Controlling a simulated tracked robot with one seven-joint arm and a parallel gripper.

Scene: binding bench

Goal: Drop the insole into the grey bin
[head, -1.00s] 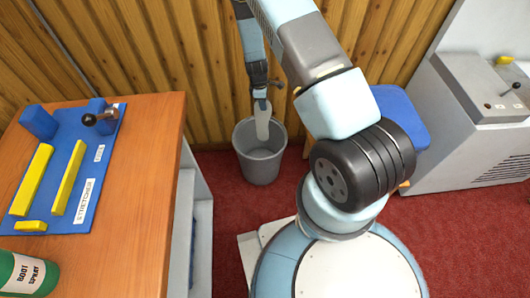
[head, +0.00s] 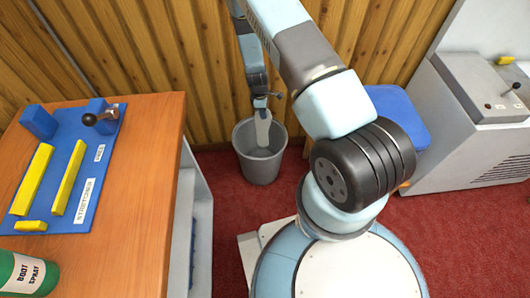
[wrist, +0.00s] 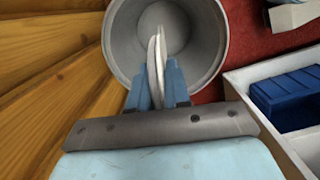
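The insole (head: 263,130) is pale and hangs upright from my gripper (head: 261,105), with its lower part inside the mouth of the grey bin (head: 261,167). In the wrist view the insole (wrist: 157,52) shows as a thin white shape between the two blue fingers (wrist: 159,85), which are closed on it. It points down into the open round bin (wrist: 122,38). The bin stands on the red carpet against the wooden wall. No contents show in the part of the bin I can see.
A wooden bench (head: 145,190) with a blue stretcher board (head: 100,165) and a green boot spray bottle (head: 25,275) stands at left. A blue stool (head: 402,115) and a grey machine (head: 465,125) stand at right. A blue box (wrist: 288,98) sits in a white shelf near the bin.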

